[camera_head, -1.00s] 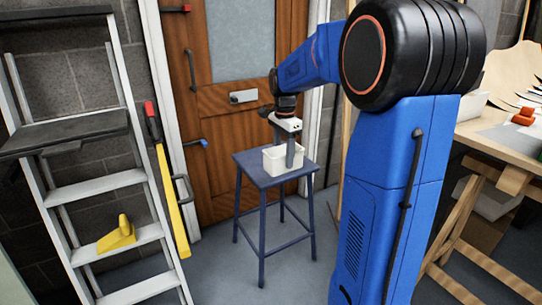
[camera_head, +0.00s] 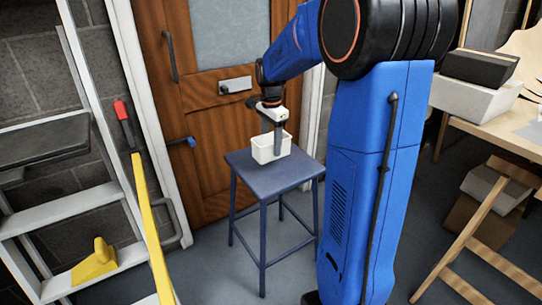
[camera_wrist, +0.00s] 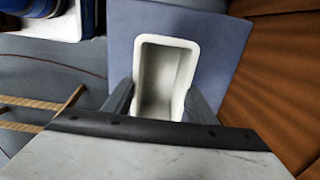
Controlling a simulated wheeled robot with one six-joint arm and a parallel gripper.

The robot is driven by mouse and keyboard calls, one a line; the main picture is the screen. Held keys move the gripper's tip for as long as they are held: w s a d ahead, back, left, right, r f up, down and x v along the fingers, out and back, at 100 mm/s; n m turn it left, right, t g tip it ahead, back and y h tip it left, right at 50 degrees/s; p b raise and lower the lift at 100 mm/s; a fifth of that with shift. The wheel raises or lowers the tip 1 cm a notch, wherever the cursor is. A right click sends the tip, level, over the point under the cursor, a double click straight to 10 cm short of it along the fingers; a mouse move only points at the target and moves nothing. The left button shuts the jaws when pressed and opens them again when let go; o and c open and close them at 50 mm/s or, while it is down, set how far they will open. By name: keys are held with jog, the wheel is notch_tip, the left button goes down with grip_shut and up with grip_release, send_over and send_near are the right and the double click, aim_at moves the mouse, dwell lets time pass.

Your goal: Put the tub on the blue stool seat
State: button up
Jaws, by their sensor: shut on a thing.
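The tub (camera_head: 263,152) is a small white open box, upright at the back of the blue stool seat (camera_head: 272,183). In the wrist view the tub (camera_wrist: 165,77) is empty, with the blue seat (camera_wrist: 222,42) behind and around it. My gripper (camera_head: 278,140) comes down from above and is shut on the tub, with its fingers (camera_wrist: 158,105) on either side of it in the wrist view. I cannot tell whether the tub's base touches the seat.
A brown door (camera_head: 205,120) stands behind the stool. A stepladder (camera_head: 72,211) with a yellow object (camera_head: 95,262) on a step is at the left. A workbench (camera_head: 497,128) with boxes (camera_head: 473,98) is at the right. The seat's front is clear.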

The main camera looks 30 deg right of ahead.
jog(key=shift+f, duration=2.7)
jog(key=shift+f, duration=0.1)
jog(key=o, duration=1.1)
notch_tip(320, 180, up, 12)
jog(key=s+a+r+n+t, duration=0.1)
jog(key=s+a+n, duration=0.3)
jog(key=s, duration=0.4)
jog(key=s+a+r+n+t, duration=0.1)
jog(key=s+a+r+n, duration=0.1)
jog(key=s+a+n, duration=0.4)
jog(key=s+a+f+n+t, duration=0.1)
jog(key=s+f+n, duration=0.1)
jog(key=s, duration=0.3)
jog(key=s+a+f+n+t, duration=0.1)
jog(key=s+f+n, duration=0.1)
jog(key=s, duration=0.4)
jog(key=s+a+f+n, duration=0.1)
jog(key=s+f+n, duration=0.1)
jog(key=s, duration=0.3)
jog(key=shift+s+a+f+n+t, duration=0.2)
jog(key=shift+s+a+n+t, duration=0.15)
jog(key=shift+n, duration=0.45)
